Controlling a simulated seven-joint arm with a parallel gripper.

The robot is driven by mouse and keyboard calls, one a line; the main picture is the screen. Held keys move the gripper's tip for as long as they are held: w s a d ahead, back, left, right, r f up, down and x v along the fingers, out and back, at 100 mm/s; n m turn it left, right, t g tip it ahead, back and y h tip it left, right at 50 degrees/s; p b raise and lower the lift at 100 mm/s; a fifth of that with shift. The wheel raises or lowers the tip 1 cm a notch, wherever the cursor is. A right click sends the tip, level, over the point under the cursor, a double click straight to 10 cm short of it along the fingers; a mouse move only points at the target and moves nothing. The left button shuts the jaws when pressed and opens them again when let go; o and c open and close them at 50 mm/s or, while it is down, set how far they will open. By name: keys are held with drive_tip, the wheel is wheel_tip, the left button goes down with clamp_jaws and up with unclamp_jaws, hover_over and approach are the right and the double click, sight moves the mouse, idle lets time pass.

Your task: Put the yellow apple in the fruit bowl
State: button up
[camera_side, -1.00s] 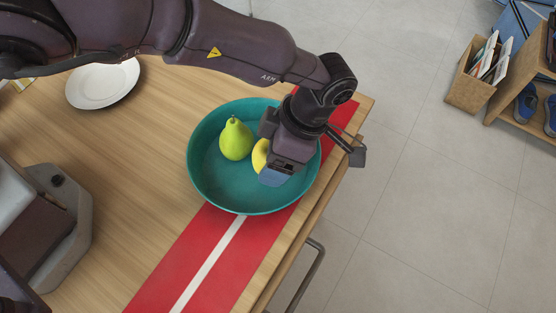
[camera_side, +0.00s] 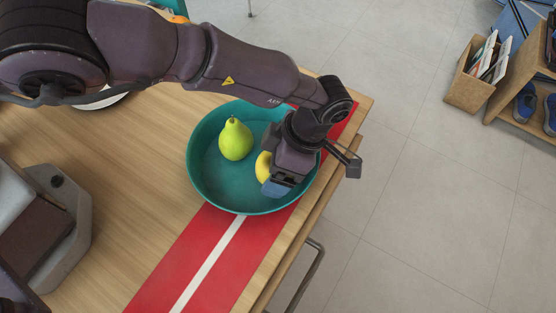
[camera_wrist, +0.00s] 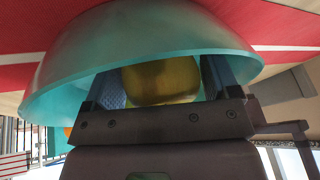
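The yellow apple (camera_side: 262,167) is inside the rim of the teal fruit bowl (camera_side: 202,180), towards its right side, partly hidden by my gripper (camera_side: 272,186). I cannot tell whether the apple touches the bowl floor.
A green pear (camera_side: 235,140) stands in the bowl, left of the apple. The bowl rests on a red runner (camera_side: 205,255) with a white stripe, near the right edge of the wooden table (camera_side: 130,200). A white plate (camera_side: 105,99) is mostly hidden behind my arm.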

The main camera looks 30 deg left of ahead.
drive_tip(key=shift+r, duration=0.1)
drive_tip(key=v, duration=1.2)
drive_tip(key=w+a+r+m+t+h, duration=0.3)
drive_tip(key=a+r+m, duration=0.6)
drive_tip(key=a+r, duration=1.1)
drive_tip(key=s+a+r+m+t+h, duration=0.25)
drive_tip(key=s+a+r+m, duration=0.35)
drive_tip(key=s+a, duration=0.45)
drive_tip(key=s+a+f+m+t+y, duration=0.2)
drive_tip(key=s+a+f+m+t, duration=0.1)
drive_tip(key=s+m, duration=0.4)
drive_tip(key=s+a+f, duration=0.1)
drive_tip(key=s, duration=0.1)
drive_tip(key=shift+s+a+m, duration=0.3)
drive_tip(key=shift+a+m, duration=0.1)
